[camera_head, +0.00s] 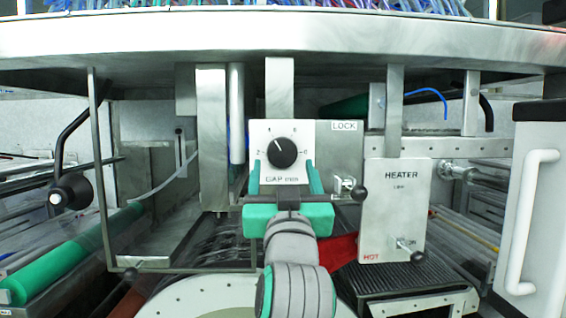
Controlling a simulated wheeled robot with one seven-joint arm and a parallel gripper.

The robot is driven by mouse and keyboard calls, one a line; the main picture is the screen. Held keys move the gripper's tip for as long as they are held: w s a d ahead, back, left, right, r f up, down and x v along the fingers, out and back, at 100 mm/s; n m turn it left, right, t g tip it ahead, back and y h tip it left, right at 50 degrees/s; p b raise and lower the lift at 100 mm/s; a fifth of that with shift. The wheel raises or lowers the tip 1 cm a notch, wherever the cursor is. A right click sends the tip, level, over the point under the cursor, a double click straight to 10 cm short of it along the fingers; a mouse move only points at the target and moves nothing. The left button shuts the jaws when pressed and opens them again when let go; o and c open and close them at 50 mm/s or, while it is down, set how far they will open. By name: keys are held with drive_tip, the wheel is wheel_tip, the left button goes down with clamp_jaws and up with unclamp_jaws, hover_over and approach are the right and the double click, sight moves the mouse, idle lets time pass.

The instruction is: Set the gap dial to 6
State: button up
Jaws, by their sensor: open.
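The gap dial (282,153) is a round black knob on a white plate marked GAP mm. Its white pointer mark is directed to the upper left. The scale numbers are too small to read surely. My gripper (284,170) is in front of the plate, with its teal fingers apart to the left and right below the knob. The gripper body hides what is under the plate.
A grey LOCK panel (343,146) with a small lever and black ball (359,193) is right of the dial. Further right is the HEATER box (392,222) with a switch and a HOT label. A metal guard frame (102,185) stands left. A steel rim (280,38) overhangs above.

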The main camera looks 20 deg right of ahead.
sight(280, 156)
drive_tip(key=shift+x, duration=1.9)
drive_tip(key=shift+c, duration=0.2)
drive_tip(key=c, duration=1)
drive_tip(key=shift+m, duration=0.3)
drive_tip(key=m+h, duration=0.1)
drive_tip(key=m, duration=0.1)
drive_tip(key=m+g+h, duration=0.1)
drive_tip(key=m, duration=0.2)
drive_tip(key=m+g+h, duration=0.1)
drive_tip(key=m, duration=0.1)
drive_tip(key=shift+w+a+r+h, duration=0.1)
drive_tip(key=shift+a+r+h, duration=0.05)
drive_tip(key=shift+a+h, duration=0.25)
drive_tip(key=m+g, duration=0.1)
drive_tip(key=m, duration=0.2)
drive_tip(key=m+g+h, duration=0.1)
drive_tip(key=m, duration=0.1)
drive_tip(key=shift+a+r+m, duration=0.15)
drive_tip(key=shift+a+m, duration=0.05)
drive_tip(key=shift+m, duration=0.2)
drive_tip(key=shift+r+m+g+h, duration=0.1)
drive_tip(key=shift+m+g+h, duration=0.3)
drive_tip(key=shift+m, duration=0.9)
